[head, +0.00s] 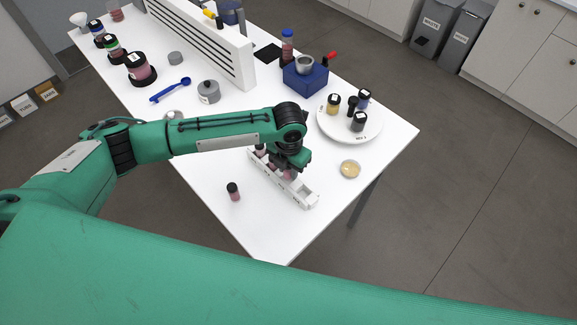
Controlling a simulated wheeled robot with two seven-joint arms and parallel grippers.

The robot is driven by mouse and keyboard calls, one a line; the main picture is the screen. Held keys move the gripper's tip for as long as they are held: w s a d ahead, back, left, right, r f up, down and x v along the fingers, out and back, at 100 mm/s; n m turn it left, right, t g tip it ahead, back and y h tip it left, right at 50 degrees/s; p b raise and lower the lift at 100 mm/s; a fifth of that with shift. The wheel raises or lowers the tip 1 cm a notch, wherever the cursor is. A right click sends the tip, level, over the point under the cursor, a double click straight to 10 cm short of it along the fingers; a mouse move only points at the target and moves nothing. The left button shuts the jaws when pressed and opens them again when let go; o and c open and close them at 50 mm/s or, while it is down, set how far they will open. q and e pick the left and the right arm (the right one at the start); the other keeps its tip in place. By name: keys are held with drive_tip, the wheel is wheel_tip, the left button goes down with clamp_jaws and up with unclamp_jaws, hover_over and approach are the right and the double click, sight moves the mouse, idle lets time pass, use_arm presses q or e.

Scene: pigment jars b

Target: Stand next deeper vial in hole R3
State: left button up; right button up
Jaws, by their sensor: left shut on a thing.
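A white vial rack (306,197) stands near the front of the table, running diagonally. Pinkish vials show in its far part, partly behind my left arm. My left gripper (290,168) is over the middle of the rack, pointing down, and is shut on a pink vial (288,174). The gripper hides most of this vial, and I cannot tell whether its base is in a hole. The near right end of the rack looks empty. Another vial (233,191), dark red with a black cap, stands on the table left of the rack. My right gripper is out of view.
A round white plate (350,138) with several small jars stands at the right, with a shallow yellow dish (350,169) in front of it. A blue block (305,78) and a white slatted panel (200,42) stand farther back. The table's front corner is clear.

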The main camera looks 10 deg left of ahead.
use_arm(q)
drive_tip(key=shift+f+b, duration=0.5)
drive_tip(key=shift+f, duration=0.6)
drive_tip(key=o, duration=1)
drive_tip(key=shift+r, duration=0.55)
wheel_tip(320, 180, up, 11)
drive_tip(key=b, duration=0.4)
drive_tip(key=shift+r, duration=0.9)
drive_tip(key=shift+s+f, duration=0.1)
